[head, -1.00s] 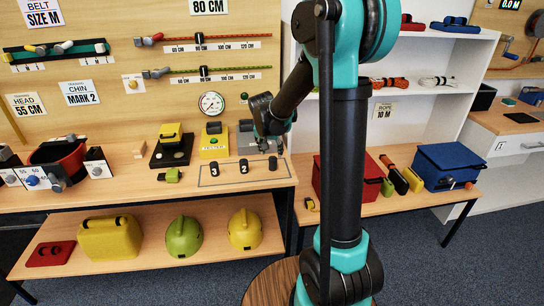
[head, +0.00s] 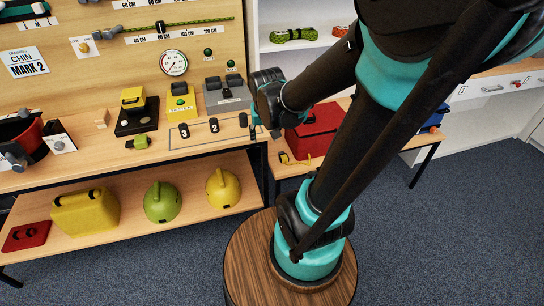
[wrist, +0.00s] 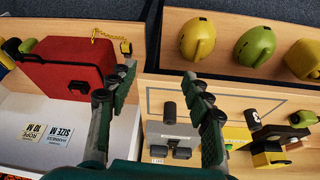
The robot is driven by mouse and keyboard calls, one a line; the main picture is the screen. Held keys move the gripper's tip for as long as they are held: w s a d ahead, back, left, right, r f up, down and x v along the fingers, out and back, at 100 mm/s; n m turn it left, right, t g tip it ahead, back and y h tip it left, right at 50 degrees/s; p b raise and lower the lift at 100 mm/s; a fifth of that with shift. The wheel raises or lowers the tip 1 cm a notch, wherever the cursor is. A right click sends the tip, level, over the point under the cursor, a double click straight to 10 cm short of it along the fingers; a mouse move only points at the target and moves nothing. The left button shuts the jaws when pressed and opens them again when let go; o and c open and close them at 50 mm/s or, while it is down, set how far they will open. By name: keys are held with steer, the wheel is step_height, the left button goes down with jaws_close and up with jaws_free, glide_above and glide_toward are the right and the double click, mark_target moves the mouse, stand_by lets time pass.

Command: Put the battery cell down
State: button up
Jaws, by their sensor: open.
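A black battery cell (head: 243,120) stands upright on the bench, inside the right end of an outlined area. My gripper (head: 265,132) is open and empty, just right of this cell near the bench's right end. In the wrist view its fingers (wrist: 158,78) are spread apart, and the cell shows beyond them, clear of both. Two similar cells, marked 3 (head: 184,130) and 2 (head: 214,125), stand in a row to the left.
A yellow tester (head: 181,103) and a grey unit (head: 227,97) stand behind the cells. A green clip-like item (head: 138,142) lies to the left. A red case (head: 312,130) sits on the lower bench at right. Helmets (head: 222,189) rest on the shelf below.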

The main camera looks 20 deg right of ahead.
steer(key=s+f+n, duration=0.1)
steer(key=s+f, duration=0.3)
steer(key=s, duration=0.4)
steer(key=shift+s+d+f+n+y, duration=0.25)
steer(key=shift+d+n+y, duration=0.05)
steer(key=shift+d+n, duration=0.1)
stand_by(0.5)
